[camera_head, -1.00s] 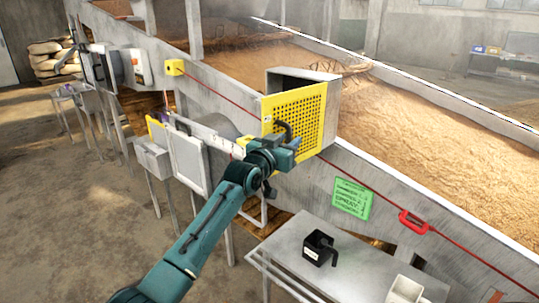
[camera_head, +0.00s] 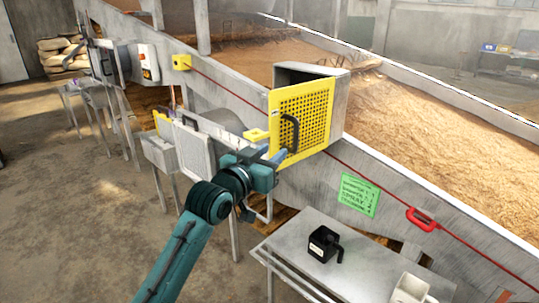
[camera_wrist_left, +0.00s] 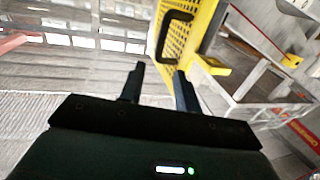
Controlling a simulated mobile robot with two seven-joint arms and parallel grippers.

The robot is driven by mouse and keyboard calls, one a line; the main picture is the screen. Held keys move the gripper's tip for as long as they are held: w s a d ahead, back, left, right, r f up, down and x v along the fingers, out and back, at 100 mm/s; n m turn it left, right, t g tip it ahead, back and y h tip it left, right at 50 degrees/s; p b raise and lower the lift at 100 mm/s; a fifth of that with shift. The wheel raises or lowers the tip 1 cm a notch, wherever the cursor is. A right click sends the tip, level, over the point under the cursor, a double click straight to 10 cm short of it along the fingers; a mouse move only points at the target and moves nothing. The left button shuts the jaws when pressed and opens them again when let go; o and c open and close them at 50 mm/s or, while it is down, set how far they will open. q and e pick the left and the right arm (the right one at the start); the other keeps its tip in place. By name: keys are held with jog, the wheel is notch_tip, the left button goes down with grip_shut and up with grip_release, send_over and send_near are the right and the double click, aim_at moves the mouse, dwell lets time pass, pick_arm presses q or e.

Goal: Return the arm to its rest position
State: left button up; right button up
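My left arm is teal and comes in from the bottom left in the head view. Its gripper (camera_head: 277,158) is just in front of the lower left of a yellow perforated guard door (camera_head: 315,112) with a black handle (camera_head: 290,133). In the left wrist view the two dark fingers (camera_wrist_left: 158,74) stand apart with nothing held between them. The yellow door (camera_wrist_left: 183,42) and its black handle (camera_wrist_left: 172,28) lie beyond the fingertips, apart from them. My right gripper is in neither view.
A metal table (camera_head: 290,245) with a black scoop-like box (camera_head: 322,243) and a white container (camera_head: 409,290) stands at the lower right. A sloping trough wall with a green sign (camera_head: 358,194) and red pull handle (camera_head: 421,219) runs behind. Open floor lies left.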

pick_arm(q)
jog(key=s+a+f+n+g+y, duration=0.1)
jog(key=s+a+f, duration=0.15)
jog(key=f, duration=0.45)
jog(key=s+a+f+y, duration=0.1)
jog(key=s+f, duration=0.3)
jog(key=f, duration=0.2)
jog(key=s+a+f+g+y+p, duration=0.1)
jog(key=s+a+f+g, duration=0.1)
jog(key=s+f, duration=0.7)
jog(key=s+a+f+n+g+y, duration=0.1)
jog(key=s+a+f, duration=0.4)
jog(key=s+f, duration=0.5)
jog(key=s+g+y, duration=0.1)
jog(key=s, duration=0.5)
jog(key=shift+s+a+f+n+p, duration=0.15)
jog(key=shift+s+n+p, duration=0.1)
jog(key=shift+n+p, duration=0.1)
